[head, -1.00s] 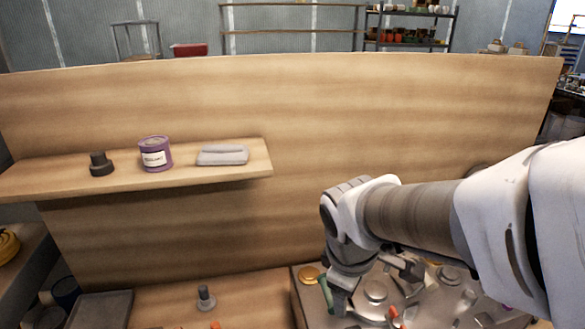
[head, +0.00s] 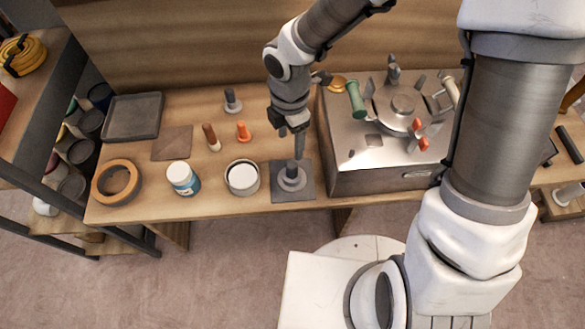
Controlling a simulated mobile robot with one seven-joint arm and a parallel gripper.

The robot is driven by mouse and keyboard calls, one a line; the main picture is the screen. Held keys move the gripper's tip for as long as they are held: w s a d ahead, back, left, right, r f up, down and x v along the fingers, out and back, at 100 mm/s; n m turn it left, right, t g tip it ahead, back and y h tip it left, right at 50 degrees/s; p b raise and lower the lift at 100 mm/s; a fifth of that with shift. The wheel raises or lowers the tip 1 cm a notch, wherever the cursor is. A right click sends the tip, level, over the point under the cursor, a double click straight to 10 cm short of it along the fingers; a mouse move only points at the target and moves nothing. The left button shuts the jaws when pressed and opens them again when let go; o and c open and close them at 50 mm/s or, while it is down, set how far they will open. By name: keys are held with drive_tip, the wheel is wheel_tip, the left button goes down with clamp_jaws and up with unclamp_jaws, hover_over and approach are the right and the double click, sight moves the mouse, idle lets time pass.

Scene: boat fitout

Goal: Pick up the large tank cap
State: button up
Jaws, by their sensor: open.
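A grey round cap with an upright knob (head: 291,180), apparently the large tank cap, sits on a dark square plate (head: 279,194) near the front edge of the bench. A smaller dark cap-like piece with a stem (head: 232,101) stands farther back on the bench. My gripper (head: 292,142) is open and points down, over or just behind the large cap's knob in the picture. Its fingers overlap the knob's top closely, and I cannot tell the exact height gap. No object shows between the fingers.
A metal stove unit (head: 360,181) stands close to the right. Bare wood lies behind the tin.

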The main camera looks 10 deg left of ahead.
sight(290, 165)
wheel_tip(290, 165, down, 8)
drive_tip(key=shift+b, duration=1)
drive_tip(key=f+b, duration=0.1)
drive_tip(key=f, duration=0.4)
drive_tip(key=shift+s+b, duration=0.2)
drive_tip(key=shift+b, duration=0.2)
clamp_jaws()
